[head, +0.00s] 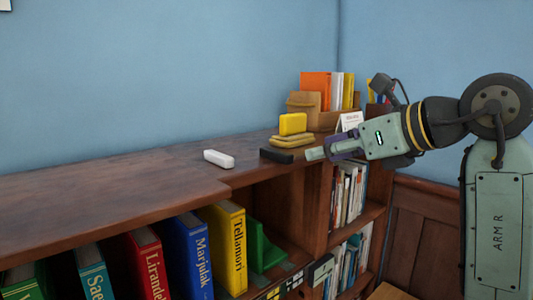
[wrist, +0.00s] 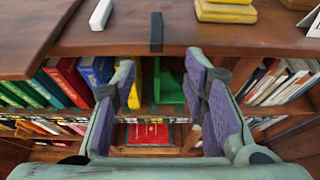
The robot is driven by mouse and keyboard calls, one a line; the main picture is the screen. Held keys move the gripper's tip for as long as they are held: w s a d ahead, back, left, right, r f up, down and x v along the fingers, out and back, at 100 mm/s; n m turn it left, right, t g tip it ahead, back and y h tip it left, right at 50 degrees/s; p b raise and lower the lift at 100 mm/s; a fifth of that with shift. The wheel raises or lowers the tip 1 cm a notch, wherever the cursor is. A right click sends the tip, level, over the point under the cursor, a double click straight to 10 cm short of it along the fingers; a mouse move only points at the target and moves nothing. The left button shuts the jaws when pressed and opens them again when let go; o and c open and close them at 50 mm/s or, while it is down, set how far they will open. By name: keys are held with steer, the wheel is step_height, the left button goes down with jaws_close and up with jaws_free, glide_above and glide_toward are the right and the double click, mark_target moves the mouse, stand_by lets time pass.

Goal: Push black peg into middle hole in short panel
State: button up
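A small black bar (head: 276,156), the only thing here that could be the black peg, lies on the bookcase top at its front edge. In the wrist view the black bar (wrist: 156,32) lies ahead of the gap between my fingers, with its near end at the edge. My gripper (head: 316,154) is just right of it in the head view. In the wrist view my gripper (wrist: 161,64) is open, with nothing between its purple-padded fingers. I cannot make out a short panel or its middle hole in either view.
Coloured books (head: 188,258) and a green bookend (head: 262,252) stand below. The top's left part is clear.

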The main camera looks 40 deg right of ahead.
mark_target(290, 155)
steer(key=x, duration=0.2)
steer(key=p+x, duration=0.1)
steer(key=x, duration=0.2)
steer(key=p+x, duration=0.1)
steer(key=x, duration=0.1)
steer(key=shift+w+a+r, duration=0.3)
steer(key=shift+w, duration=0.1)
steer(key=shift+w+f, duration=0.25)
steer(key=shift+w, duration=0.2)
steer(key=shift+c, duration=0.5)
jaws_close()
